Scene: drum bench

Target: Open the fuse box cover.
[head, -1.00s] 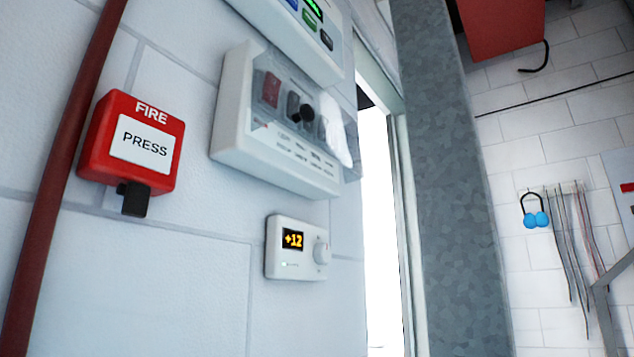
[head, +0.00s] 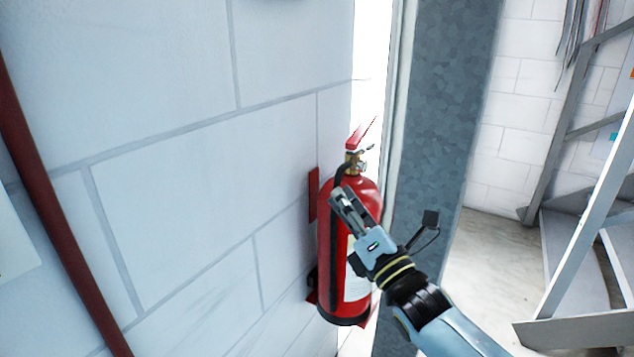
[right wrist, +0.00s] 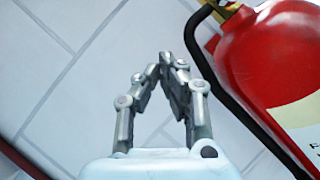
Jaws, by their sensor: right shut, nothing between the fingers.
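The fuse box and its cover are not in any current view. My right gripper (head: 345,200) is shut and empty in the head view, in front of the red fire extinguisher on the wall. In the right wrist view its fingertips (right wrist: 166,62) come together with nothing between them, over bare white wall. I cannot tell how far the fingers are from the extinguisher. My left gripper is not in view.
The fire extinguisher (head: 365,200) hangs beside the bright doorway; it also fills the right of the right wrist view (right wrist: 275,60). A dark red pipe (head: 50,220) runs down the left. Metal stairs (head: 585,240) stand at the right. The middle wall is bare.

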